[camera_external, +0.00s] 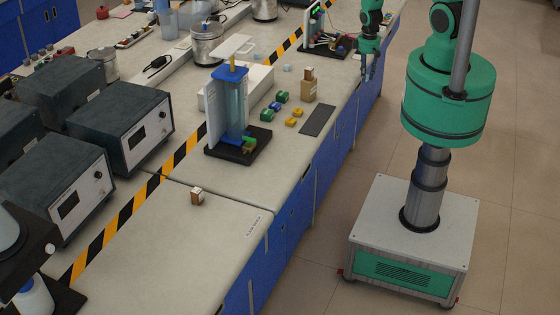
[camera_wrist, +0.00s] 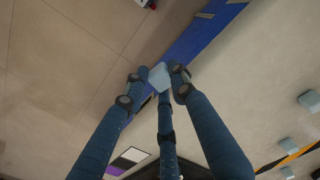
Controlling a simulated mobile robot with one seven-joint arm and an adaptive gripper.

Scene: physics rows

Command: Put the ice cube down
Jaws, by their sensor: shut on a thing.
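My gripper (camera_wrist: 156,85), with three blue-grey fingers, is shut on a pale blue ice cube (camera_wrist: 159,76) in the wrist view. The cube sits between the fingertips, and its edges are partly covered by them. In the external view my gripper (camera_external: 367,76) hangs by the front edge of the bench (camera_external: 348,78), at the upper right. The held cube is too small to make out there. In the wrist view the cube appears against the blue cabinet front (camera_wrist: 208,38), near the bench edge. I cannot tell its height above the bench.
Other pale cubes (camera_wrist: 289,145) lie on the bench; one shows in the external view (camera_external: 287,68). The front bench section (camera_external: 155,238) is mostly clear.

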